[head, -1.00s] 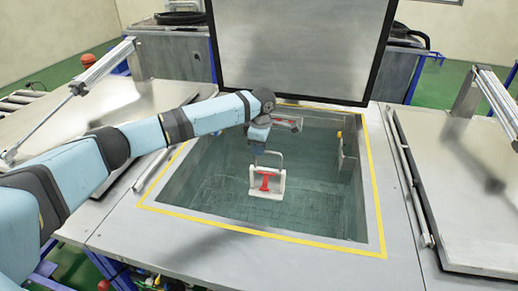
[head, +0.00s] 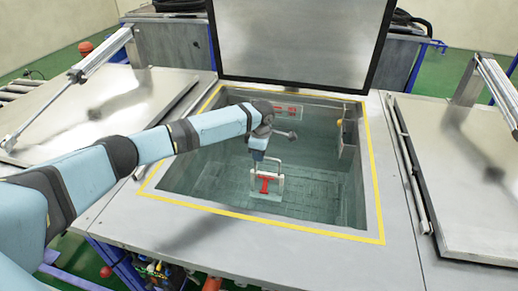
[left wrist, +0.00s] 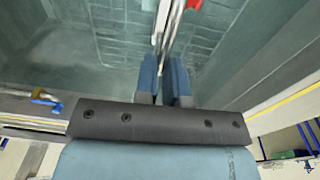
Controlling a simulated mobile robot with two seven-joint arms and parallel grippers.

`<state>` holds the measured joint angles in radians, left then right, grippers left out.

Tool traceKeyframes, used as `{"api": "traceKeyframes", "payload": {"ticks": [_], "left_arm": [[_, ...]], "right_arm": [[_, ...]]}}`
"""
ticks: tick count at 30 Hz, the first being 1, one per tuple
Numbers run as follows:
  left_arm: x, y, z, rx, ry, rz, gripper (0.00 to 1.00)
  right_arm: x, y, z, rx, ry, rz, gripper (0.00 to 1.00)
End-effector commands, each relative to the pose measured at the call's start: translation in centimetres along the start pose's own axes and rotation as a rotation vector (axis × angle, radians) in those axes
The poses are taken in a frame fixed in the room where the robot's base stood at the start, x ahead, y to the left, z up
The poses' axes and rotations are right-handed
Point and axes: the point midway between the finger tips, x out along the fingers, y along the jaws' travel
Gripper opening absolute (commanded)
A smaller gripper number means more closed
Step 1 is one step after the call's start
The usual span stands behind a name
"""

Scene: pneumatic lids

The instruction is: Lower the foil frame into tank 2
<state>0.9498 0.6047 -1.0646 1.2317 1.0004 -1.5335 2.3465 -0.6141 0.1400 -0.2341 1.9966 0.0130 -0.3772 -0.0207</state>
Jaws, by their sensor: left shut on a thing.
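The foil frame (head: 264,186) is a white frame with a red piece in its middle and a thin handle on top. It hangs upright inside the open middle tank (head: 372,170), whose rim is marked with yellow tape. Its lower part looks to be under the greenish water. My left gripper (head: 257,157) points down and is shut on the frame's handle. In the left wrist view the two blue fingers (left wrist: 163,66) close around the handle, and part of the red piece shows at the top. The tank's number is not readable. My right gripper is not in view.
The tank's lid (head: 298,42) stands raised behind the opening. Flat closed lids lie at the left (head: 75,110) and right (head: 465,170), each with a pneumatic cylinder. A small fitting (head: 347,130) sits at the tank's right back wall. Water around the frame is clear.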

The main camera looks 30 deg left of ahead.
Motion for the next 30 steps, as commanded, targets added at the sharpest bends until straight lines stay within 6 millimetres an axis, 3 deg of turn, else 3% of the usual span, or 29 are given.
{"api": "traceKeyframes", "payload": {"ticks": [13,30], "left_arm": [[3.0,-0.1,0.2,0.000,-0.002,0.000,0.00],[3.4,-0.1,0.2,0.000,-0.001,0.000,0.00]], "right_arm": [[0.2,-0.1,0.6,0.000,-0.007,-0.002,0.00],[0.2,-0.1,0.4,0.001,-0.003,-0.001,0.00]]}}
